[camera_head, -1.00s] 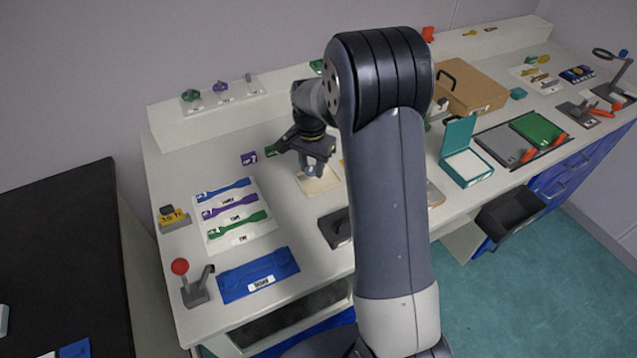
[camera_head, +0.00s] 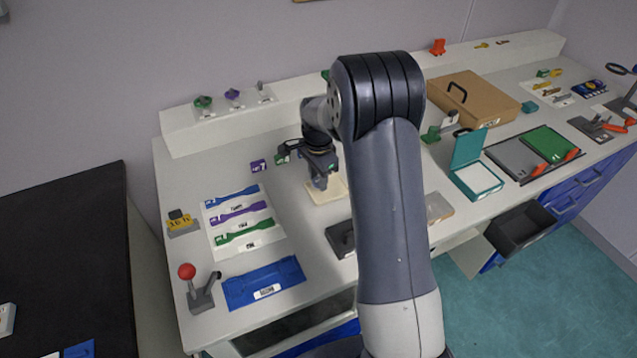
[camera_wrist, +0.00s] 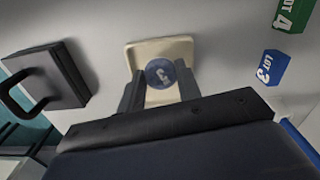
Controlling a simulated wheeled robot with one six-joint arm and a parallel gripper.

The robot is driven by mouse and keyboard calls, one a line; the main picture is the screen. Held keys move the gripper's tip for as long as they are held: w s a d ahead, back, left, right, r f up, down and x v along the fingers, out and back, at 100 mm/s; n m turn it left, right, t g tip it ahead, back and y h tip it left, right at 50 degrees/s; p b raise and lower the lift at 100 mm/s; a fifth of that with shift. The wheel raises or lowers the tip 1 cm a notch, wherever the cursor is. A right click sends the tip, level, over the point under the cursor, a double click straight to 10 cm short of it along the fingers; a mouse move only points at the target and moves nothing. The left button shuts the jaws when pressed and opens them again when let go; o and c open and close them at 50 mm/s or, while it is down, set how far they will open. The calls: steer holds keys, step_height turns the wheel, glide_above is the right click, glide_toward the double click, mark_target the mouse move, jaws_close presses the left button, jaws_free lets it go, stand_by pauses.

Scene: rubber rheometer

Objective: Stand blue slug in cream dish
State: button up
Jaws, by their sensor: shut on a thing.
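The blue slug (camera_wrist: 160,73) shows its round, marked end in the wrist view, between my two fingers. My gripper (camera_wrist: 160,88) is shut on it. The cream dish (camera_wrist: 150,51) lies behind the slug in that view, so the slug is over the dish. In the head view my gripper (camera_head: 321,186) points down at the cream dish (camera_head: 329,198) on the bench. The slug cannot be made out there. I cannot tell whether the slug touches the dish floor.
A dark block with a handle (camera_wrist: 48,78) stands left of the dish in the wrist view. A blue lot 3 tag (camera_wrist: 271,67) and a green lot 4 tag (camera_wrist: 292,15) are to the right. A teal open box (camera_head: 476,178) stands farther right on the bench.

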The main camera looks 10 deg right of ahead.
steer(key=shift+f, duration=1.55)
steer(key=o, duration=0.7)
steer(key=shift+r, duration=0.1)
step_height(320, 180, up, 12)
steer(key=shift+r+b, duration=0.1)
steer(key=shift+b, duration=0.65)
